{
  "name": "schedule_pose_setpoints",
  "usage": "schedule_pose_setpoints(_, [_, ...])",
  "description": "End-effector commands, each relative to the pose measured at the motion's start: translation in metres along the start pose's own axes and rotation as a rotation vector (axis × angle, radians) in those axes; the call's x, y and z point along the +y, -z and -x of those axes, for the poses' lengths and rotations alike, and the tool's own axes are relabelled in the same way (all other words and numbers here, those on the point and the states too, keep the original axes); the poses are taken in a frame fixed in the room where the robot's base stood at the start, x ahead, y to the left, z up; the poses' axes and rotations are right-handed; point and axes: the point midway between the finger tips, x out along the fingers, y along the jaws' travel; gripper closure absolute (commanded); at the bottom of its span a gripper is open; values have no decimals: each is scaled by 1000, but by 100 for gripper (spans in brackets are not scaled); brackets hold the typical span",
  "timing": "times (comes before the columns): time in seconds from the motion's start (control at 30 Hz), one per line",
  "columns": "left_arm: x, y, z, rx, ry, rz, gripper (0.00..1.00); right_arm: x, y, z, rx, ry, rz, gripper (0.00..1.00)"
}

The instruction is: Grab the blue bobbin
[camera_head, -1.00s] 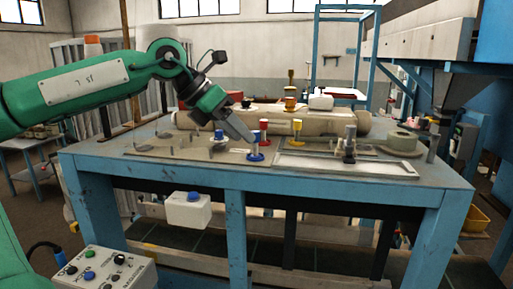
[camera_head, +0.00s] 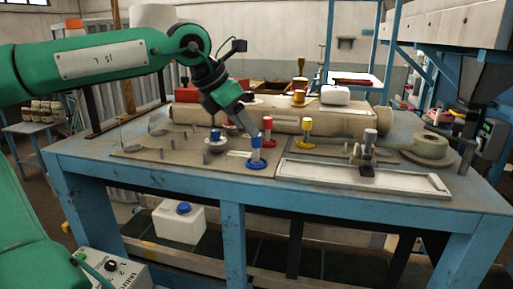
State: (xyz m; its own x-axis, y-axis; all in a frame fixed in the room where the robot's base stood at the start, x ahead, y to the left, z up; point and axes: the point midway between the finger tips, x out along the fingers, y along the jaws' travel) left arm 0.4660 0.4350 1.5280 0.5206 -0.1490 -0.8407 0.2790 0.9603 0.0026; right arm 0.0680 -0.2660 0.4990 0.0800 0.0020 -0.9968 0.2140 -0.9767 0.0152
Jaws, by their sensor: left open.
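The blue bobbin (camera_head: 257,164) stands upright on the blue table, with a wide round base and a paler post. My left gripper (camera_head: 252,128) reaches down from the upper left, its grey fingers angled to the right. Its fingertips are at the top of the blue bobbin's post in the picture. The jaws are open, and I cannot tell whether they touch the post or straddle it. My right gripper is not in view.
A red bobbin (camera_head: 268,142) stands just behind, and a yellow bobbin (camera_head: 306,143) to the right. A blue-topped piece (camera_head: 215,136) stands to the left. A white-framed tray (camera_head: 365,180) lies at the front right. A large beige roll (camera_head: 280,117) lies behind.

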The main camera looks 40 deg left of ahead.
Motion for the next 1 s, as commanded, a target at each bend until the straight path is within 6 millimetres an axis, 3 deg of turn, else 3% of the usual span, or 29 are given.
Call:
schedule_pose_setpoints(0.17, [0,-1,-19,1,0,1,51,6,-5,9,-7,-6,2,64])
schedule_pose_setpoints(0.33, [0,-2,-26,2,1,1,51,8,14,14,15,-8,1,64])
schedule_pose_setpoints(0.5, [-1,-5,-41,4,1,1,51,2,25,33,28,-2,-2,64])
schedule_pose_setpoints(0.8, [-1,-5,-71,1,-1,2,51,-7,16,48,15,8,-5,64])
schedule_pose_setpoints(1.0, [-1,-4,-75,-2,-2,2,51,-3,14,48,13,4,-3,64])
